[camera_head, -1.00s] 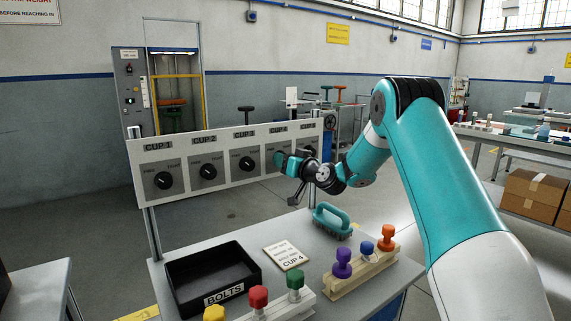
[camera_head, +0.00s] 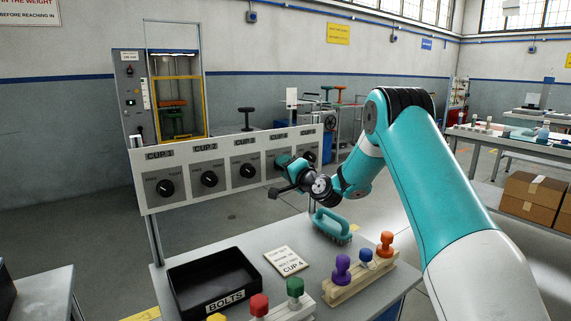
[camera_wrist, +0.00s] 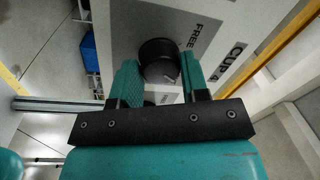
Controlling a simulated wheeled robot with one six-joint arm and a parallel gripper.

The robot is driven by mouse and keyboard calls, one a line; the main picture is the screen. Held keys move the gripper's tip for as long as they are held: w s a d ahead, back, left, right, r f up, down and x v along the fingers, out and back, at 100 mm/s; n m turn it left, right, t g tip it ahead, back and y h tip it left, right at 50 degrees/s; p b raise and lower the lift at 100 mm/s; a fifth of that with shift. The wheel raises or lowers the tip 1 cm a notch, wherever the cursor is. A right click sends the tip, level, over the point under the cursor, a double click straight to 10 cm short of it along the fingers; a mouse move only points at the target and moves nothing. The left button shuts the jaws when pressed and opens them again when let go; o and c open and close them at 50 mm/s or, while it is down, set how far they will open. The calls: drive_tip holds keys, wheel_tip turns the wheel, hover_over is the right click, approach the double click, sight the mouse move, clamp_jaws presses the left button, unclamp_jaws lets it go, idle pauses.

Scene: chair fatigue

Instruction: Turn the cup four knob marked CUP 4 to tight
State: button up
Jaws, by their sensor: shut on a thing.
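The white panel (camera_head: 225,142) carries a row of black knobs on grey dial plates, labelled CUP 1 to CUP 5. In the wrist view the black CUP 4 knob (camera_wrist: 157,58) sits between the two teal fingers of my gripper (camera_wrist: 160,82). The gripper is shut on it. The word FREE and the CUP 4 label show beside the knob, turned on their side; the word TIGHT is hidden. In the head view my gripper (camera_head: 284,166) reaches the CUP 4 dial and covers its knob, so its setting cannot be read there.
Below the panel, the table holds a black BOLTS tray (camera_head: 178,274), a CUP 4 card (camera_head: 285,261), a teal brush (camera_head: 332,224) and racks of coloured knobs (camera_head: 345,287). The CUP 3 knob (camera_head: 247,171) and CUP 5 knob (camera_head: 309,157) flank my gripper.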

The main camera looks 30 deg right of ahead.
drive_tip(key=shift+m+p, duration=0.65)
drive_tip(key=shift+m, duration=0.75)
drive_tip(key=o, duration=0.9)
drive_tip(key=s+b, duration=0.3)
drive_tip(key=s, duration=0.2)
drive_tip(key=s+f+b, duration=0.1)
drive_tip(key=s+b, duration=0.2)
drive_tip(key=s, duration=0.3)
drive_tip(key=s+b, duration=0.3)
drive_tip(key=s, duration=0.3)
drive_tip(key=shift+s+d+f, duration=0.2)
drive_tip(key=shift+d+f, duration=0.1)
